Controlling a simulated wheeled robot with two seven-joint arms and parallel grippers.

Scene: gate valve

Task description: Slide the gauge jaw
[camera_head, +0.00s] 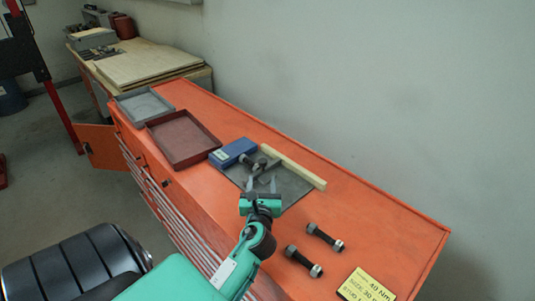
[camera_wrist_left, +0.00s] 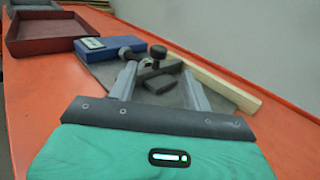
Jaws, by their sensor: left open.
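A small dark gauge-like tool (camera_head: 247,160) with a round knob lies on the grey mat (camera_head: 296,186), beside the blue box. In the left wrist view the tool (camera_wrist_left: 157,52) shows as a black knob, a dark cylinder to its left and a dark block (camera_wrist_left: 160,83) nearer me. I cannot tell which part is the jaw. My left gripper (camera_head: 262,183) is over the near part of the mat; its fingers (camera_wrist_left: 158,72) are apart, with the dark block seen between them. I cannot tell whether they touch anything. My right gripper is not in view.
A blue box (camera_head: 232,152) and a pale wooden bar (camera_head: 294,165) flank the tool. A red tray (camera_head: 183,140) and grey tray (camera_head: 143,105) stand farther left. Two bolts (camera_head: 324,237) and a yellow note (camera_head: 366,288) lie at right. A wall runs behind the orange bench (camera_head: 390,228).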

